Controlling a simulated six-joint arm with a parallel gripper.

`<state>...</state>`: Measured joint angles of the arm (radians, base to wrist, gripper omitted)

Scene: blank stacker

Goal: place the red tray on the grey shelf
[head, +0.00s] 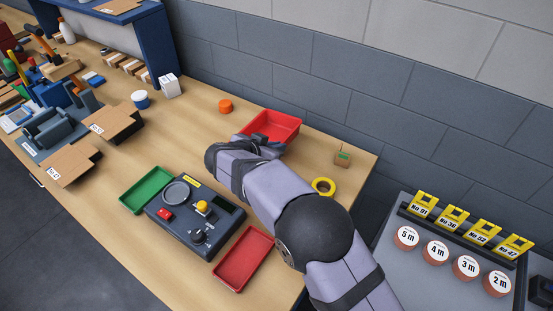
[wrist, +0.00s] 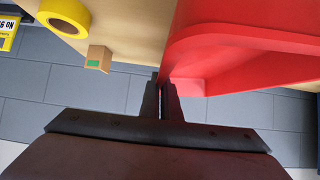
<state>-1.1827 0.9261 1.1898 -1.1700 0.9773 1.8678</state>
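The red tray (head: 272,124) stands toward the back edge of the workbench in the head view, partly hidden behind my arm. In the wrist view the red tray (wrist: 240,45) fills the upper right. My gripper (wrist: 161,84) has its two dark fingers close together at one wall of this tray, one finger on each side of it, and looks shut on it. In the head view my gripper is mostly hidden by my own arm. A second, shallower red tray (head: 243,259) lies at the front of the bench. I cannot tell which surface is the grey shelf.
A grey-topped stand (head: 398,262) at the right holds several round labelled pieces and yellow cards. Yellow tape (head: 323,187) and a small cardboard box (head: 342,158) sit near the tray. A control box (head: 195,218) and green tray (head: 147,189) are in front. A blue shelf (head: 165,45) stands behind left.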

